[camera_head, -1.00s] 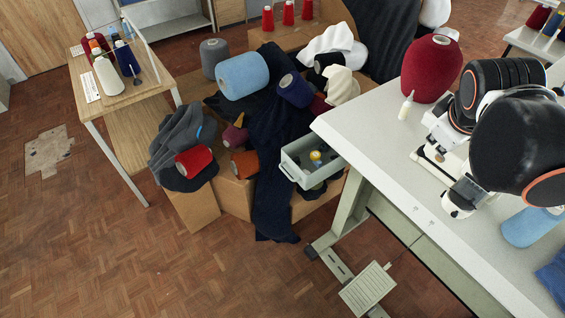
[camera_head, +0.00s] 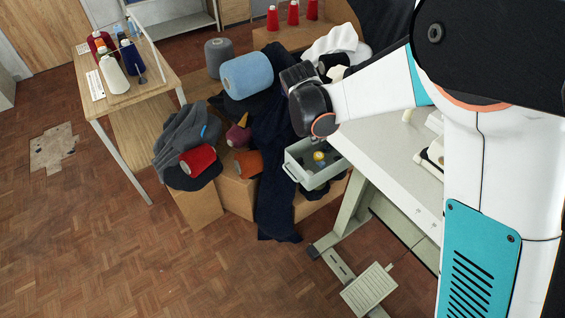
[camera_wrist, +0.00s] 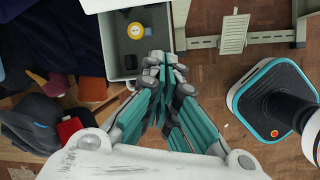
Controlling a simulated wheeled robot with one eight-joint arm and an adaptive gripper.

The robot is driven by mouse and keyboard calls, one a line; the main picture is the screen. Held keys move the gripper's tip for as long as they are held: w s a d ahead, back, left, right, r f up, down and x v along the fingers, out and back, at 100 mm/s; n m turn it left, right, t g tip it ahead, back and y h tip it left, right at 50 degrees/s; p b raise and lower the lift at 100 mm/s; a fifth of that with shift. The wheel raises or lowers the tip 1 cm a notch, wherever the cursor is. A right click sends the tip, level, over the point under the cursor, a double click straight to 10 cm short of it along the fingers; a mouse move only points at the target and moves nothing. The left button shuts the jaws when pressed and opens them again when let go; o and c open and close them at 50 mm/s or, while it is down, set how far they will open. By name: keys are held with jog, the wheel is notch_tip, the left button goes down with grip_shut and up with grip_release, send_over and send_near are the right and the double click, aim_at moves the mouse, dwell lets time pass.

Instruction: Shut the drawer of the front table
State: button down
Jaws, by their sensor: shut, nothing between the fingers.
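The front table (camera_head: 388,150) is pale grey, at the right of the head view and partly hidden by my arm. Its grey-green drawer (camera_head: 312,178) sticks out open from the table's left end, with a yellow spool inside. In the wrist view the drawer (camera_wrist: 107,47) is at the top, holding the yellow spool (camera_wrist: 135,31) and a small dark item (camera_wrist: 131,61). My gripper (camera_wrist: 164,58) is shut and empty, its fingertips at the drawer's lower right corner in that view. Whether they touch it I cannot tell. In the head view my arm hides the fingers.
Cardboard boxes heaped with dark cloth (camera_head: 275,200) and yarn cones, including a light blue cone (camera_head: 246,75), stand beside the drawer. A wooden table (camera_head: 150,75) is at the left. A foot pedal (camera_head: 368,289) lies below.

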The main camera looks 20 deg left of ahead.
jog(key=s+a+f+n, duration=0.1)
jog(key=s+a+f, duration=0.15)
jog(key=a, duration=0.25)
jog(key=s+a+f+n+g, duration=0.1)
jog(key=s+a+f+n, duration=0.1)
jog(key=a+f, duration=0.25)
jog(key=s+a+f+n, duration=0.1)
jog(key=s+a+f, duration=0.15)
jog(key=a, duration=0.25)
jog(key=w+d+b+x, duration=0.1)
jog(key=b+x, duration=0.4)
jog(key=x, duration=0.7)
jog(key=shift+w+d+r+b, duration=0.2)
jog(key=shift+w+b, duration=0.1)
jog(key=shift+w, duration=0.3)
jog(key=shift+w, duration=0.1)
